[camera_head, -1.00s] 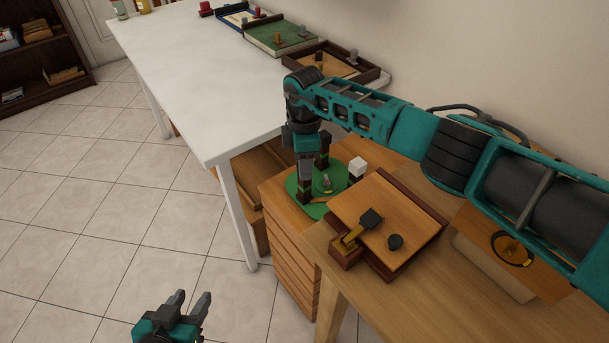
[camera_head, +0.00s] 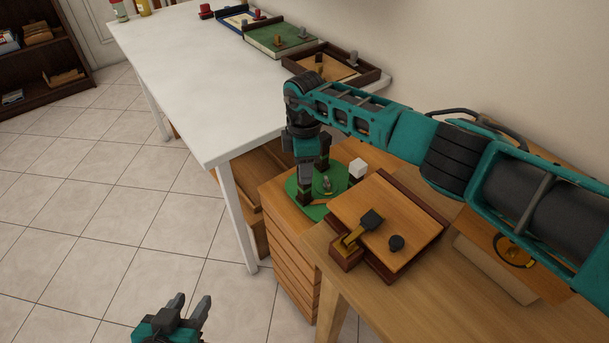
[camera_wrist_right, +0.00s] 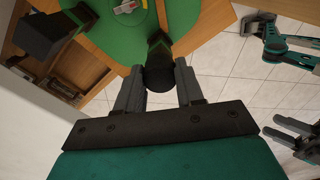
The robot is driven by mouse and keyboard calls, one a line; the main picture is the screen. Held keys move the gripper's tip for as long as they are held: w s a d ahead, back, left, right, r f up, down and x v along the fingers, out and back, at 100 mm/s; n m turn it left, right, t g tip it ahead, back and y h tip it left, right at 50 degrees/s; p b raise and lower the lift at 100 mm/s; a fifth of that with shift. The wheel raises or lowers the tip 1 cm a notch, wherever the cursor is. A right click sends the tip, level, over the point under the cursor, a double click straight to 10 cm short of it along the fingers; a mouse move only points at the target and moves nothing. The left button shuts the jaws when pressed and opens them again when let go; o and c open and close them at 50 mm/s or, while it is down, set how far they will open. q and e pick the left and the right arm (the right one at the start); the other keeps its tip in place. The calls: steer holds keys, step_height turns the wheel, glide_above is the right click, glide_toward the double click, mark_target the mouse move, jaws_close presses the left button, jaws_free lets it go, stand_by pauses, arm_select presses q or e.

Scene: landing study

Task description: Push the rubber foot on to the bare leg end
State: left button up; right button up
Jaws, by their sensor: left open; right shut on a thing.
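A small stand with a round green top (camera_head: 297,190) lies upside down on the wooden drawer unit, dark legs pointing up. My right gripper (camera_wrist_right: 159,72) points down over one leg (camera_wrist_right: 158,44), shut on the black cylindrical rubber foot (camera_wrist_right: 159,80). The foot lines up with this leg's end in the right wrist view; whether it is seated cannot be told. In the head view the right gripper (camera_head: 304,180) covers foot and leg end. Another dark leg (camera_head: 323,163) stands behind it. My left gripper (camera_head: 191,301) is open and empty, low over the floor.
A white cube-shaped piece (camera_head: 358,167) stands at the green top's right side. Open tiled floor lies left.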

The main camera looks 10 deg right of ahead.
steer(key=o, duration=1.1)
steer(key=shift+w+r+p, duration=0.1)
steer(key=shift+r+p, duration=0.25)
steer(key=shift+r, duration=0.6)
arm_select(q)
steer(key=shift+s+a+r+p, duration=0.15)
steer(key=shift+a+r+p, duration=0.05)
steer(key=shift+r+p, duration=0.7)
arm_select(e)
step_height(320, 180, up, 11)
